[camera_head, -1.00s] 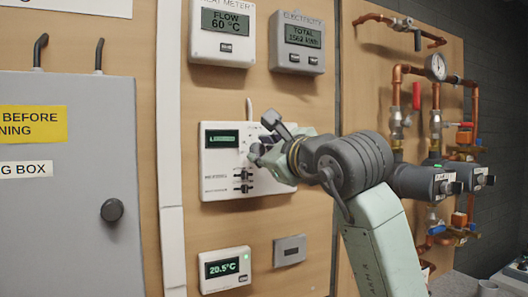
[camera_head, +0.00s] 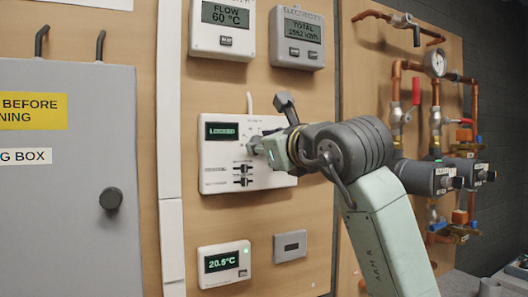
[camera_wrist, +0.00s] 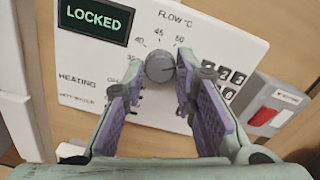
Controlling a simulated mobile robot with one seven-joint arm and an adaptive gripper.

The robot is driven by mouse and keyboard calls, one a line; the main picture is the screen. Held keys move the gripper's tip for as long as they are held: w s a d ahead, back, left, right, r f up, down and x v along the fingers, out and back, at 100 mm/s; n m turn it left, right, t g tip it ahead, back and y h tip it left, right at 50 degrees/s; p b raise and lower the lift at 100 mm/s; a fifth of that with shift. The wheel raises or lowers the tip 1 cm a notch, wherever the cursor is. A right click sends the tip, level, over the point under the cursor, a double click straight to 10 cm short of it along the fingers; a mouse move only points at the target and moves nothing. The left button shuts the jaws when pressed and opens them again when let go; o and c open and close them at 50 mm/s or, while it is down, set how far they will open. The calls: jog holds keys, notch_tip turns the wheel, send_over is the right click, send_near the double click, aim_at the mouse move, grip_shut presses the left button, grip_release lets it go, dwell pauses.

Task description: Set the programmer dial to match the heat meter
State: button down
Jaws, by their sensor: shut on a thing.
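The programmer is a white wall panel (camera_head: 222,183); its display (camera_wrist: 94,18) reads LOCKED. Its round grey dial (camera_wrist: 160,67) sits below the "FLOW °C" label, ringed by printed numbers including 40, 45 and 50. The dial's pointer is hard to read. My gripper (camera_wrist: 166,82) is shut on the dial, with one purple-padded finger on each side. In the head view my gripper (camera_head: 262,148) reaches the panel from the right and hides the dial. The heat meter (camera_head: 223,29) above reads FLOW 60 °C.
An electricity meter (camera_head: 298,42) hangs right of the heat meter. A thermostat (camera_head: 223,264) reads 20.5°C below. Copper pipes (camera_head: 436,100) stand at the right.

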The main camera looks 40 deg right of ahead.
jog(key=shift+m+b, duration=2)
jog(key=shift+m, duration=1.9)
jog(key=shift+r, duration=0.1)
jog(key=c, duration=1.3)
grip_release()
jog(key=shift+s, duration=0.1)
jog(key=v, duration=1.2)
